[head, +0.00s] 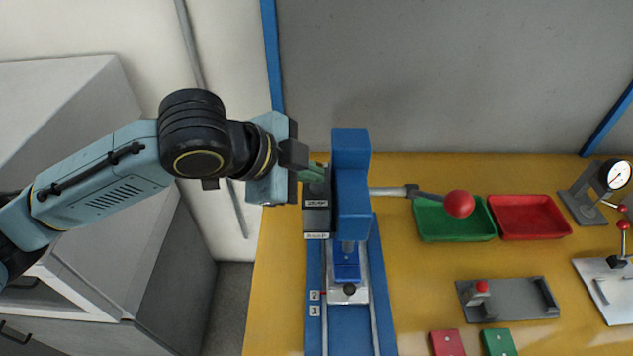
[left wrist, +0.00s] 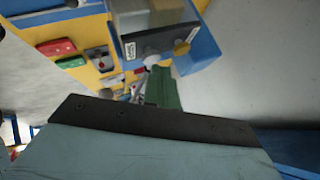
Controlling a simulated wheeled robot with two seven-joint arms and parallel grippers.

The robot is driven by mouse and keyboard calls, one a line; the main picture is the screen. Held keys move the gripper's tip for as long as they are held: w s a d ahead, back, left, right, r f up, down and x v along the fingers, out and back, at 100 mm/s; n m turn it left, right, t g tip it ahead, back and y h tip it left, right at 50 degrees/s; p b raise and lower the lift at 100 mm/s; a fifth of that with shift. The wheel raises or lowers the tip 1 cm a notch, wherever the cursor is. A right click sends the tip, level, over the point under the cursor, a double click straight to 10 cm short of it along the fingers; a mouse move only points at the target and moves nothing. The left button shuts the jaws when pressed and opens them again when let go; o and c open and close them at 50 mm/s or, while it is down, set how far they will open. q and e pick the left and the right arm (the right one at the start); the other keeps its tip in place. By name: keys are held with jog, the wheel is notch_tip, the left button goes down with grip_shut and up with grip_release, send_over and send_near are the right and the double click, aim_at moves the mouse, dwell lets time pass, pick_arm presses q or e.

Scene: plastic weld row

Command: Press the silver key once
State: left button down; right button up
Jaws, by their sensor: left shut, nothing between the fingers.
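The silver key (left wrist: 152,61) is a pale round knob on the dark face of the press's side box, seen in the left wrist view. A yellow key (left wrist: 182,48) sits beside it on the same face. My left gripper (head: 314,171) is shut and empty, with green fingertips at the left side of the dark control box (head: 317,220). In the left wrist view the green fingertips (left wrist: 163,90) are right by the silver key; I cannot tell whether they touch it. Both keys are hidden from the head view. My right gripper is not in view.
The blue press (head: 352,190) stands on the yellow table with a red-ball lever (head: 459,204) to its right. A green tray (head: 455,220), a red tray (head: 530,218), a grey fixture (head: 515,298) and a dial gauge (head: 615,176) lie further right. A grey cabinet (head: 60,110) is at left.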

pick_arm(q)
jog(key=shift+f, duration=0.65)
dwell(0.4)
jog(key=shift+r, duration=0.1)
jog(key=shift+r+p, duration=0.95)
jog(key=shift+p, duration=0.25)
jog(key=shift+r, duration=0.1)
notch_tip(320, 180, up, 5)
jog(key=p, duration=0.5)
jog(key=shift+p, duration=0.35)
